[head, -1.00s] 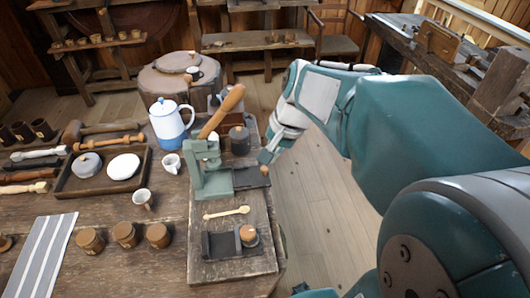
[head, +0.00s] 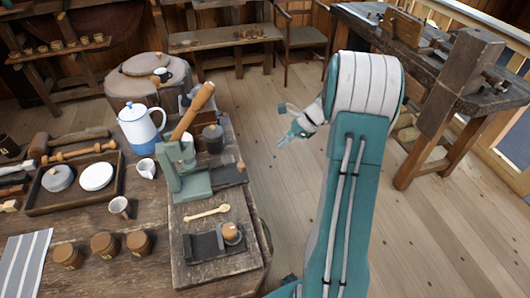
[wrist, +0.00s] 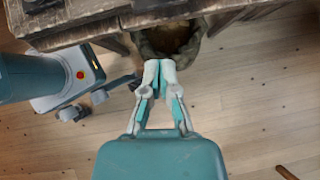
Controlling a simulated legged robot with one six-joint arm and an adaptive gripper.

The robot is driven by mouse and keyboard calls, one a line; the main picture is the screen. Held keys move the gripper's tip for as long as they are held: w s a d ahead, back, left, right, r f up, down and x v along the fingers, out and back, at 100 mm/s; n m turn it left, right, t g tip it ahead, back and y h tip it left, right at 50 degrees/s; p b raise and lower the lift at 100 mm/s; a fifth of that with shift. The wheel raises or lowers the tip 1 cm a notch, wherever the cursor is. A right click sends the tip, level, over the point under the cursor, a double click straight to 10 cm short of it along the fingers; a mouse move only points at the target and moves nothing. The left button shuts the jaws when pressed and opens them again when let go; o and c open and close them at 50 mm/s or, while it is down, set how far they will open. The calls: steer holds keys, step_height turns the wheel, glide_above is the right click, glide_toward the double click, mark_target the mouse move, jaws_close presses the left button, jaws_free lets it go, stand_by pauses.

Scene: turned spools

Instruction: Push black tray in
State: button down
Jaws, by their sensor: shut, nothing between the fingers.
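The black tray (head: 228,174) sticks out from the right side of the green press (head: 187,178) on the wooden board. It has a small wooden knob (head: 240,166) at its outer end. My gripper (head: 285,142) is in the air to the right of the tray and the table edge, apart from both. In the wrist view my gripper (wrist: 158,66) is shut and empty, its fingertips below the table edge in the picture. The tray is not clearly visible in the wrist view.
A second dark holder (head: 203,246) with a wooden piece lies on the board (head: 185,273), near a wooden spoon (head: 207,213). A dark canister (head: 213,138) stands behind the tray. Open floor lies right of the table (head: 140,272); a workbench (head: 445,75) stands farther right.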

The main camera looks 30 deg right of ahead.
glide_toward(243, 170)
step_height(243, 170, down, 4)
steer(key=a, duration=0.1)
steer(key=w+a, duration=0.1)
steer(key=shift+w+a+f, duration=0.2)
steer(key=shift+w+a, duration=0.1)
steer(key=shift+a, duration=0.05)
steer(key=shift+w+a, duration=0.1)
steer(key=shift+a, duration=0.15)
steer(key=w+a, duration=0.1)
steer(key=a, duration=0.5)
steer(key=w+a, duration=0.1)
steer(key=a, duration=0.2)
steer(key=shift+w+a, duration=0.1)
steer(key=shift+w, duration=0.2)
